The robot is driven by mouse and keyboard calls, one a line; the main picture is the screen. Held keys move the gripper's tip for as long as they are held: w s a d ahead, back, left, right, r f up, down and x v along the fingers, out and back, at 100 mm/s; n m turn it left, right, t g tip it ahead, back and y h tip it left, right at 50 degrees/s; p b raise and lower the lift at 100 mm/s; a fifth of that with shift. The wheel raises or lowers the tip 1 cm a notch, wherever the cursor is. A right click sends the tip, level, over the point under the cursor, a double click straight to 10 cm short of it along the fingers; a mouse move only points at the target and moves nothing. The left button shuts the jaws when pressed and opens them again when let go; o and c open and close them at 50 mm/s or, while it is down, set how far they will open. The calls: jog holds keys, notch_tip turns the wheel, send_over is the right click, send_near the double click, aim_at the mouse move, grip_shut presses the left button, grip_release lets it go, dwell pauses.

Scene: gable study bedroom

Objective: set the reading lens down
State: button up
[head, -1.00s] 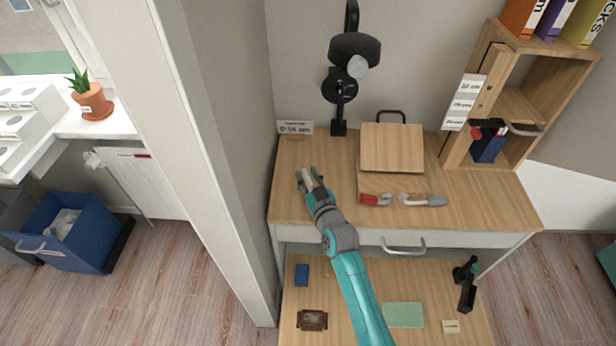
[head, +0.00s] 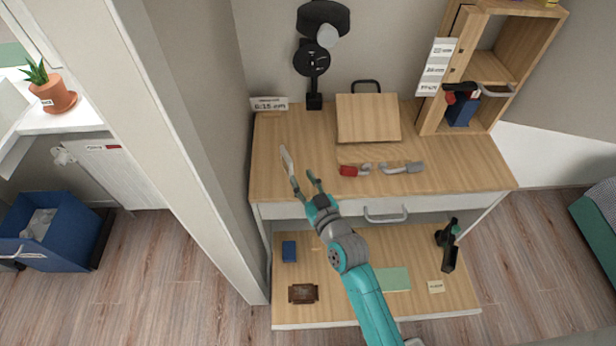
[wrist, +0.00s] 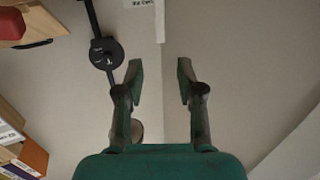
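A pale, narrow oval piece (head: 287,160), which looks like the reading lens, shows at the left part of the desk top (head: 440,175) in the head view. It is just beyond the left fingertip of my gripper (head: 303,178); I cannot tell whether they touch. My gripper is over the desk's front left. In the wrist view my gripper (wrist: 158,75) has its fingers spread, with nothing between them. The lens cannot be made out for certain there.
A black lamp (head: 313,62), a wooden book stand (head: 368,118) and a small time sign (head: 269,104) stand behind. A red-ended piece (head: 354,170) and a grey-ended piece (head: 402,168) lie to the right. A wooden shelf unit (head: 490,68) stands at the back right.

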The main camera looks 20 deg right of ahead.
jog(key=shift+s, duration=0.15)
jog(key=s+d+f+m+g+h, duration=0.1)
jog(key=s+f, duration=0.1)
jog(key=s, duration=1)
jog(key=s+d+f+h, duration=0.1)
jog(key=s+f, duration=0.1)
jog(key=s, duration=1)
jog(key=s+r, duration=0.4)
jog(key=s, duration=0.5)
jog(key=s+r+g, duration=0.1)
jog(key=s+r, duration=0.3)
jog(key=s, duration=0.5)
jog(key=shift+s+r+g, duration=0.2)
jog(key=shift+s+g, duration=0.1)
jog(key=shift+s, duration=0.05)
jog(key=shift+a, duration=0.1)
